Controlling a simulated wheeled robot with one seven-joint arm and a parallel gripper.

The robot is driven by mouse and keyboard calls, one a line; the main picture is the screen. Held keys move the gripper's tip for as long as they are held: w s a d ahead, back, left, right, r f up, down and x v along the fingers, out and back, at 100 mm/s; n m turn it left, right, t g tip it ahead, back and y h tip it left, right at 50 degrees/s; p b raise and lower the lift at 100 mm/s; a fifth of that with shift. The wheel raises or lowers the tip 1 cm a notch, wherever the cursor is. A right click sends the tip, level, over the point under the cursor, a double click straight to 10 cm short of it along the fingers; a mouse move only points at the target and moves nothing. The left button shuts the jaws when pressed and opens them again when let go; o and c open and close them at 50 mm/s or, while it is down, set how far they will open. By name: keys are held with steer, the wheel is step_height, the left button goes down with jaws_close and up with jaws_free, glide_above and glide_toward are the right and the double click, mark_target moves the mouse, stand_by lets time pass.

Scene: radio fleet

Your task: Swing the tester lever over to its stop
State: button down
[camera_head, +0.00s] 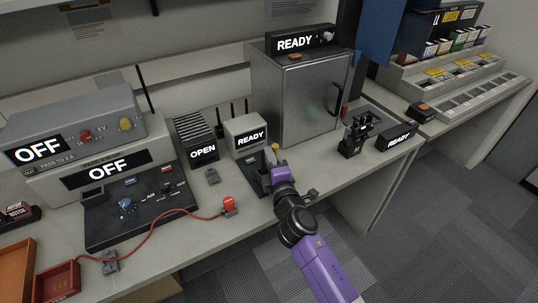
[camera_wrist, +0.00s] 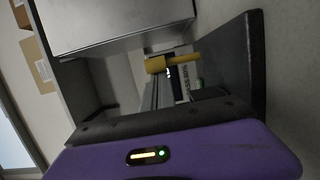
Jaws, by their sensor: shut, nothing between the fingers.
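The tester (camera_head: 246,137) is a pale box with a READY display, standing on a dark base on the bench in the head view. The tester lever has a yellow grip (camera_head: 275,149), which shows just beyond my gripper. In the wrist view the yellow grip (camera_wrist: 166,63) lies crosswise near the middle, ahead of the purple gripper body. My gripper (camera_head: 275,172) is shut and empty, low over the front of the tester base. My wrist hides part of the base and of the lever. I cannot tell whether the fingers touch the lever.
A grey cabinet (camera_head: 310,100) with a READY display stands behind and to the right. A black clamp-like fixture (camera_head: 355,137) is right of it. On the left are a dark control panel (camera_head: 140,205), a red cable (camera_head: 160,222) and stacked OFF units (camera_head: 82,135). Bench front is narrow here.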

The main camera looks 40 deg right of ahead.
steer(key=shift+s+a+f, duration=0.1)
steer(key=shift+s+f, duration=0.15)
steer(key=shift+s, duration=0.15)
steer(key=shift+s+a+f+b, duration=0.1)
steer(key=shift+s+f+b, duration=0.15)
steer(key=shift+s+b, duration=0.35)
steer(key=shift+f, duration=0.1)
steer(key=shift+s+f, duration=0.15)
steer(key=shift+s, duration=0.1)
stand_by(0.7)
